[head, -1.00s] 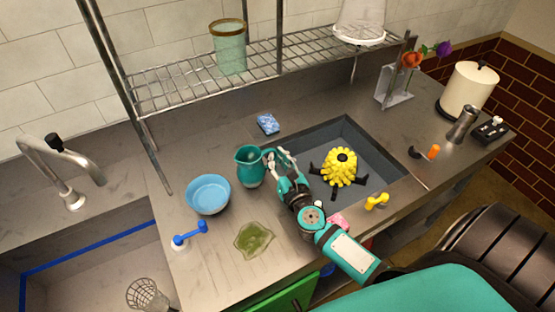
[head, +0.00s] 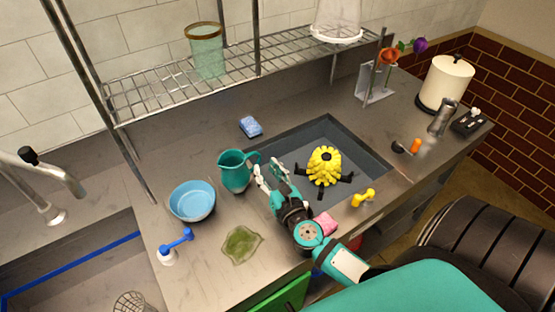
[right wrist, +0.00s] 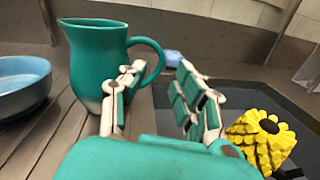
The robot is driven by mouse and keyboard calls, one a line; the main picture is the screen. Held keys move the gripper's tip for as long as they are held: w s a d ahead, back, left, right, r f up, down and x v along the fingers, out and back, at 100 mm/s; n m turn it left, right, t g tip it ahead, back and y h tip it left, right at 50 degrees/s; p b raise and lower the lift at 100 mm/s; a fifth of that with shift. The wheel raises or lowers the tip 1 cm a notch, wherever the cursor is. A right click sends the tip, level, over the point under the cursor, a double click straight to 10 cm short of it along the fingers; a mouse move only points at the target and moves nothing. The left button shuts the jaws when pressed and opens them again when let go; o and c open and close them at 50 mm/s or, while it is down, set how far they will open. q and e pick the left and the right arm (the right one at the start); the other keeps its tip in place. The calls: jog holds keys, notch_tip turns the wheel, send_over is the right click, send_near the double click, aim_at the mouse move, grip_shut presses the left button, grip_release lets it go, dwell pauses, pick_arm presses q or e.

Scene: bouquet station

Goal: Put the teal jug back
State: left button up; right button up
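The teal jug (head: 234,173) stands upright on the counter, between the blue bowl and the sink's left edge. It also shows in the right wrist view (right wrist: 94,62), its handle on the right side. My right gripper (head: 268,168) is just right of the jug, near its handle. Its two fingers (right wrist: 158,88) are spread with nothing between them. In the wrist view the left finger overlaps the lower part of the handle; I cannot tell whether they touch. My left gripper is out of view.
A blue bowl (head: 192,201) stands left of the jug, a green cloth-like patch (head: 241,245) in front. The sink (head: 350,143) holds a yellow spiky object (head: 324,165). A blue sponge (head: 250,126) lies behind. A wire shelf (head: 150,95) bearing a green glass (head: 206,52) runs above.

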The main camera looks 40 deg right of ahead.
jog(key=s+b, duration=0.1)
jog(key=s, duration=0.2)
jog(key=s+a+b, duration=0.1)
jog(key=s, duration=0.3)
jog(key=shift+s+a, duration=0.2)
jog(key=shift+s, duration=0.3)
